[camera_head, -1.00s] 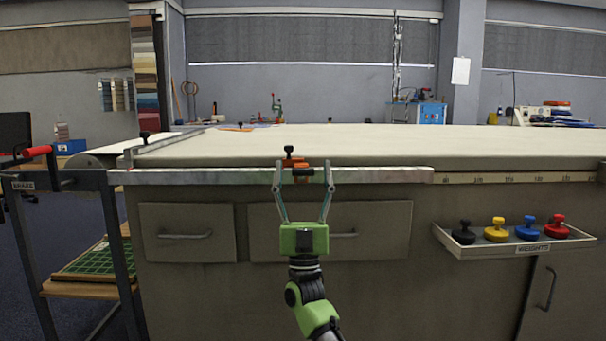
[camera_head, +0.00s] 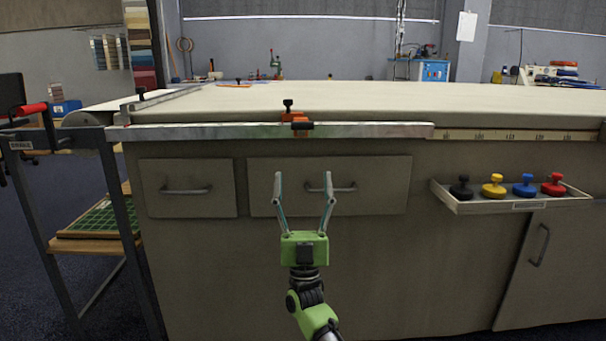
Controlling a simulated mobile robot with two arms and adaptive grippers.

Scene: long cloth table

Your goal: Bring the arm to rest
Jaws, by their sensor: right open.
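My right gripper (camera_head: 303,182) is green with two thin grey fingers. It is open and empty, pointing up in the picture. It shows in front of the middle drawer (camera_head: 385,183) of the long table, below the metal rail on the table's front edge. My green and black right arm comes in from the bottom of the picture. My left gripper is out of view.
The cloth table (camera_head: 400,98) has a metal rail (camera_head: 220,131) with an orange clamp (camera_head: 297,118) along its front. A tray (camera_head: 520,205) with several coloured knobbed weights juts out at the right. A dark cart (camera_head: 55,139) stands at the left.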

